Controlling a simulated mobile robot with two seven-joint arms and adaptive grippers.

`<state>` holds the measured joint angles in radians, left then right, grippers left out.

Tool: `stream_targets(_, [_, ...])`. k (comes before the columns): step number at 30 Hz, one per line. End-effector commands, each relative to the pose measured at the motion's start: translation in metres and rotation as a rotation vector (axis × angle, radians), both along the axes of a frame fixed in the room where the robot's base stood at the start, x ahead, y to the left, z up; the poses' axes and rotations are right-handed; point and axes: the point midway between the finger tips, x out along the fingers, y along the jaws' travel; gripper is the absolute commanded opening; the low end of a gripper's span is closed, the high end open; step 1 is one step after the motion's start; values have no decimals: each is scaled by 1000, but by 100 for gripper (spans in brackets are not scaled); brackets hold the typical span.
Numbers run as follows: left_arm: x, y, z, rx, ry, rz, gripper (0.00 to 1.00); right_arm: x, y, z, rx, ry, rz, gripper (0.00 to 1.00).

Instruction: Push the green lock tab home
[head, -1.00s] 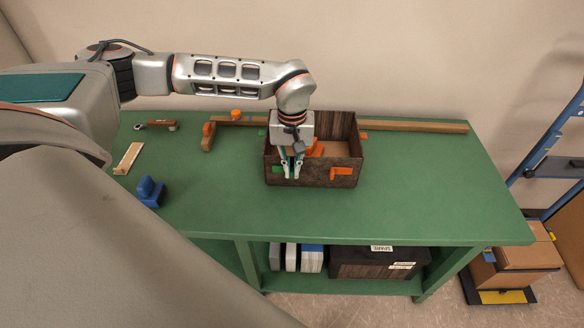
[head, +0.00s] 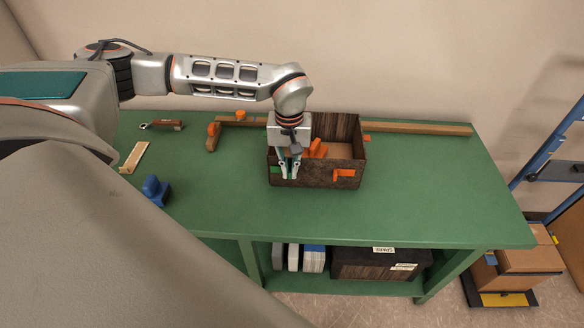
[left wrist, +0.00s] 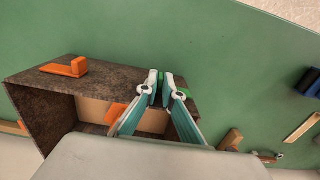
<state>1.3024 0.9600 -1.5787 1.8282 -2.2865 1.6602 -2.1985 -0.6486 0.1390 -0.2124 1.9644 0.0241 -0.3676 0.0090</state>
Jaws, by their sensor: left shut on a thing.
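A dark brown open box (head: 310,178) stands on the green table, and it also shows in the left wrist view (left wrist: 45,82). My left gripper (head: 288,172) points down at this wall. Its fingertips (left wrist: 160,80) are close together and shut on the tab, partly hiding it. An orange lock piece (head: 343,174) is on the right of the same wall. My right gripper is not in view.
An orange-and-wood bar (head: 400,129) lies behind the box. A blue block (head: 155,189), a wooden strip (head: 134,157) and a brown-handled tool (head: 165,125) lie at the left. The table right of the box is clear.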

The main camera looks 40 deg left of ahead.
Motion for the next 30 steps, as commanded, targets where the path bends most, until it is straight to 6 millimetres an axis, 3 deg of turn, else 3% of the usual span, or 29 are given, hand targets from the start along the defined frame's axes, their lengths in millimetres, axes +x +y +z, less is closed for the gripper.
stream_targets(15, [-5,10,2,-1,-3,1,0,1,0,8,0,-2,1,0])
stream_targets(16, [-5,10,2,-1,-3,0,12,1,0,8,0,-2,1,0])
stream_targets(18, [-5,10,1,-1,-3,0,24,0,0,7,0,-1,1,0])
stream_targets(30, [-6,10,4,0,-1,0,24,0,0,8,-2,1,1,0])
